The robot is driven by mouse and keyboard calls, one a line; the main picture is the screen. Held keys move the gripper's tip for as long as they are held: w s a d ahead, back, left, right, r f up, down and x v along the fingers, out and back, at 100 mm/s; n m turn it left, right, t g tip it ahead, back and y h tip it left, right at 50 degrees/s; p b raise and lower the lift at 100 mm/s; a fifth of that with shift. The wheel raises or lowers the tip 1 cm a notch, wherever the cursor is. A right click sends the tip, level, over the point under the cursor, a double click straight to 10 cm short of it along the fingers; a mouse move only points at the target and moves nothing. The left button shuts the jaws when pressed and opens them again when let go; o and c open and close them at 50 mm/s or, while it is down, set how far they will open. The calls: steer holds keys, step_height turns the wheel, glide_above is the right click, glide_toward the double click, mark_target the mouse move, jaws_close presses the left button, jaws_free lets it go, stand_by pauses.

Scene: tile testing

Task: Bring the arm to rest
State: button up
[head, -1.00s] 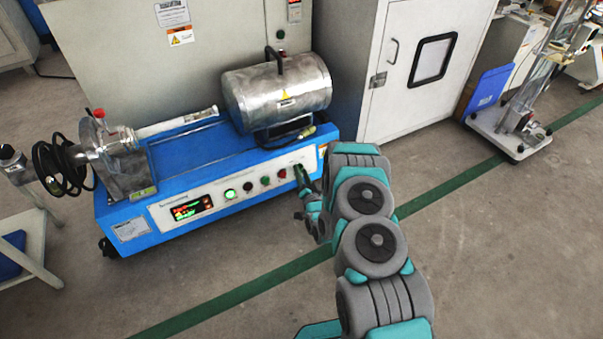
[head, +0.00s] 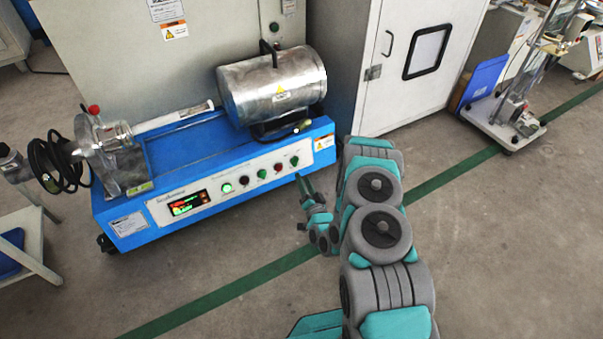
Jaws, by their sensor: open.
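My arm (head: 376,215) reaches up from the bottom of the head view, folded at its grey and teal joints. My gripper (head: 303,188) is at the end of it, left of the upper arm joints and pointing up toward the machine's front panel. It looks empty, and its fingers are small and partly merged in this view. The gripper's tips are just below the right end of the blue test machine's front panel (head: 222,187); a gap of floor seems to show between them.
The machine carries a metal cylinder (head: 270,88) and lit buttons. A white cabinet (head: 400,75) stands behind my arm. A wheeled stand (head: 505,125) is at the upper right, a small table (head: 30,235) at the left. The floor with a green line (head: 450,175) is clear on the right.

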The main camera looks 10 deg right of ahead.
step_height(320, 180, up, 14)
steer(key=w+a+n+g+p, duration=0.2)
steer(key=n+g+p, duration=0.25)
steer(key=g, duration=0.25)
steer(key=s+r+n+g+p, duration=0.1)
steer(key=s+r+n+g, duration=0.15)
steer(key=s+r, duration=0.45)
steer(key=s+r+g+p, duration=0.2)
steer(key=s+r, duration=0.6)
steer(key=s, duration=0.6)
steer(key=s+d+r+g+h+p, duration=0.1)
steer(key=s+r+g, duration=0.4)
steer(key=s, duration=0.9)
steer(key=s+r+g+p, duration=0.3)
steer(key=s+r, duration=0.9)
steer(key=s, duration=0.2)
steer(key=shift+d+n+h, duration=0.35)
steer(key=shift+n+h, duration=0.05)
